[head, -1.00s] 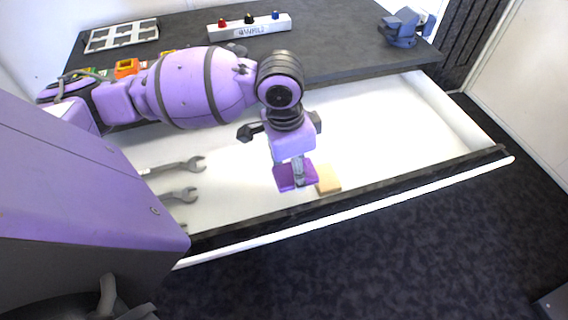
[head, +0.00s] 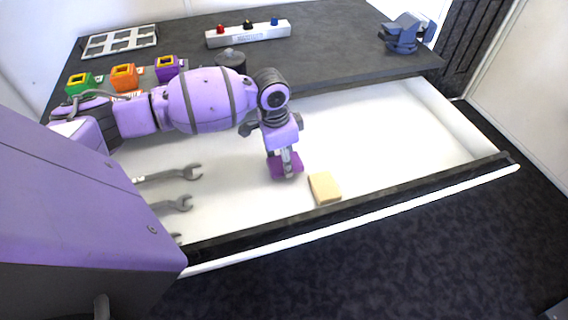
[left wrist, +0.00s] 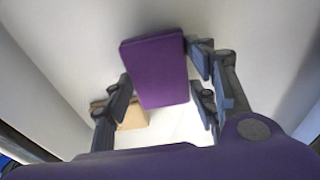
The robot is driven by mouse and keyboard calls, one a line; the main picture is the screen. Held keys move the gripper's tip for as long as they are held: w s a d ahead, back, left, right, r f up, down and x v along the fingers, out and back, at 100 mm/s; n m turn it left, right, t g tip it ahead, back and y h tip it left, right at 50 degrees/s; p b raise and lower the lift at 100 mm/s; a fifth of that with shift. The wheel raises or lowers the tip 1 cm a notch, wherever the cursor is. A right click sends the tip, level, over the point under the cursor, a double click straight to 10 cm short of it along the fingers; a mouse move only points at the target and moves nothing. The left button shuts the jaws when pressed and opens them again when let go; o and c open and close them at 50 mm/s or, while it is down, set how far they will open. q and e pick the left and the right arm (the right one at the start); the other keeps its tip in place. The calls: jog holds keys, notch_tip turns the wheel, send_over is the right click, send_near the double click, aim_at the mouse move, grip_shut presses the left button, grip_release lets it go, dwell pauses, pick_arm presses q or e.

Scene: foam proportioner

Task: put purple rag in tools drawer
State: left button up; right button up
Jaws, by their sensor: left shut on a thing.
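The purple rag (head: 286,166) is a flat rectangular piece at the tip of my left gripper (head: 287,158), inside the open white drawer (head: 390,125). In the left wrist view the rag (left wrist: 158,70) lies between the fingers of my left gripper (left wrist: 165,95), which are shut on it. The head view does not make clear whether the rag touches the drawer floor. My right gripper is not in view.
A tan block (head: 324,188) lies in the drawer near its front wall. Several grey wrenches (head: 172,204) lie at the drawer's left. The dark worktop holds colored boxes (head: 124,77), a button bar (head: 248,34) and a blue vise (head: 403,35). The drawer's right part is clear.

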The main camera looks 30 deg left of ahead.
aim_at(279, 163)
pick_arm(q)
jog(key=shift+f, duration=1)
jog(key=shift+f, duration=0.15)
jog(key=o, duration=1.1)
notch_tip(279, 163, up, 12)
jog(key=s+p, duration=0.1)
jog(key=shift+a, duration=0.45)
jog(key=shift+s, duration=0.1)
